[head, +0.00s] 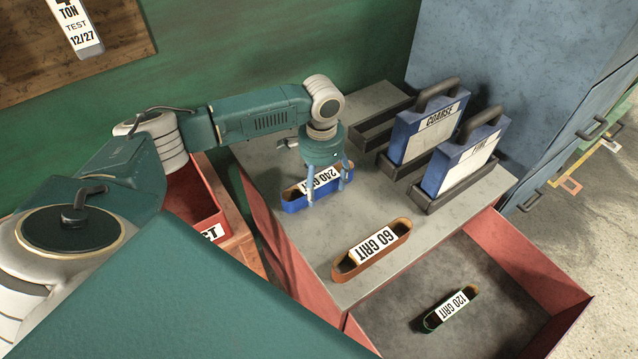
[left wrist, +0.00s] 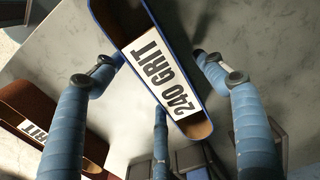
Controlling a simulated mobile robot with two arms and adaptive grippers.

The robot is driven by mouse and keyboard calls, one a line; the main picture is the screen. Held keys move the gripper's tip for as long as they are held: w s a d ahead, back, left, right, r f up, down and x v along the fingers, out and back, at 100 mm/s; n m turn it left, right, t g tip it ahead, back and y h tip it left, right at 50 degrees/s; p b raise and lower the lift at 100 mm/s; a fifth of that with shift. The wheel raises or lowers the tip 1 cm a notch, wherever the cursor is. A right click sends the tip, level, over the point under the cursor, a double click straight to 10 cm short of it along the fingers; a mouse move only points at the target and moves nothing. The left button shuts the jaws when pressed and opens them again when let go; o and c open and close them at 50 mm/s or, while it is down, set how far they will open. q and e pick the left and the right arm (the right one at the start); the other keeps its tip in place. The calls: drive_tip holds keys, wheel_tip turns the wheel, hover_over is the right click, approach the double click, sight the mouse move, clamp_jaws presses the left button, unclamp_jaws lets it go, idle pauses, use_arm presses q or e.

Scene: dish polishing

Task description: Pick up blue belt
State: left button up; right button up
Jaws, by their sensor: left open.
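The blue belt (head: 294,203), a long loop with a white label reading 240 GRIT, lies on the grey bench top. It also shows in the left wrist view (left wrist: 203,131), running diagonally between the fingers. My left gripper (head: 328,190) points down over the belt with its fingers spread on either side of it. In the left wrist view the blue-grey fingers (left wrist: 160,110) are open around the belt; I cannot tell whether any finger touches it. My right gripper does not show.
An orange 60 GRIT belt (head: 400,228) lies nearer on the bench. A green 120 GRIT belt (head: 450,308) lies in the open red-sided drawer (head: 530,262). Blue cases labelled COARSE (head: 408,144) and FINE (head: 455,182) stand in dark racks at the right. A red bin (head: 190,196) is at the left.

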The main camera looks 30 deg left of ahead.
sight(321, 182)
use_arm(q)
drive_tip(key=shift+c, duration=0.2)
drive_tip(key=c, duration=1.3)
drive_tip(key=shift+c, duration=0.2)
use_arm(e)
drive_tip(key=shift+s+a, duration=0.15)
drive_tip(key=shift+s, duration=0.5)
use_arm(q)
drive_tip(key=shift+r, duration=0.5)
wheel_tip(321, 182, up, 19)
drive_tip(key=b, duration=0.1)
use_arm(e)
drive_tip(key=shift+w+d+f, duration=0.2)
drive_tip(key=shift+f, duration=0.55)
